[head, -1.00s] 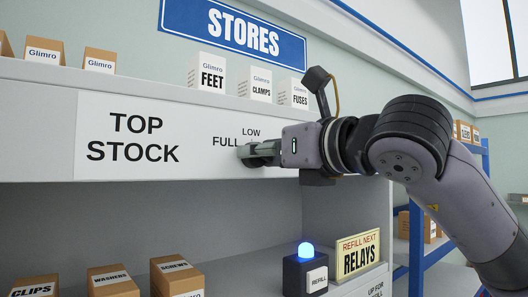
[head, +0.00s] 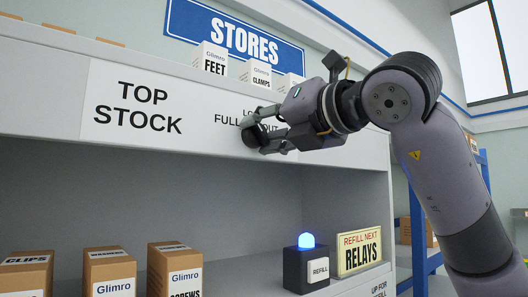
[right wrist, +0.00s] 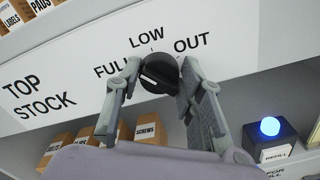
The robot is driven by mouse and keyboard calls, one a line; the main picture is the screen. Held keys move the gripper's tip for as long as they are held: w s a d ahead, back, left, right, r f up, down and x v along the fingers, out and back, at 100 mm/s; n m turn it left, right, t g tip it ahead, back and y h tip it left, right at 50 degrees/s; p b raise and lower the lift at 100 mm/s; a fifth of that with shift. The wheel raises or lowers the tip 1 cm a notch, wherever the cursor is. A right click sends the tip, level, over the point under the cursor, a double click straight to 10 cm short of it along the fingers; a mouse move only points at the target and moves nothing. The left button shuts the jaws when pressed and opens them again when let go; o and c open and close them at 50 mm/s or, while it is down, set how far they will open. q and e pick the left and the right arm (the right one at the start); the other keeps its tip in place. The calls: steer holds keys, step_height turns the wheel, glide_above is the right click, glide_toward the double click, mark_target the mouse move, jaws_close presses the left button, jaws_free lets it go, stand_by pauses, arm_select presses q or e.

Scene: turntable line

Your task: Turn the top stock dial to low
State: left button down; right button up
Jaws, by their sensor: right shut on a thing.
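The top stock dial (head: 251,137) is a round black knob on the white TOP STOCK panel (head: 100,128). FULL stands at its left, LOW above and OUT at its right. My right gripper (head: 256,131) is shut on the dial, with a finger on either side. In the right wrist view the dial (right wrist: 158,73) sits between the fingertips (right wrist: 161,69). My left gripper is not in view.
Below is an open shelf with brown boxes (head: 175,270), a refill unit (head: 303,275) with a lit blue lamp, and a RELAYS sign (head: 358,250). White boxes (head: 255,74) stand on the ledge above. The space in front of the lower shelf is clear.

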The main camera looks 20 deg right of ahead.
steer(key=m+b, duration=0.1)
steer(key=m, duration=0.1)
steer(key=m+b, duration=0.2)
steer(key=shift+f+m, duration=0.2)
steer(key=shift+m, duration=0.1)
steer(key=shift+d+r+m+b, duration=0.1)
steer(key=shift+m+b, duration=0.95)
steer(key=shift+m, duration=0.45)
steer(key=o, duration=1.1)
steer(key=shift+o, duration=0.2)
steer(key=v, duration=1.2)
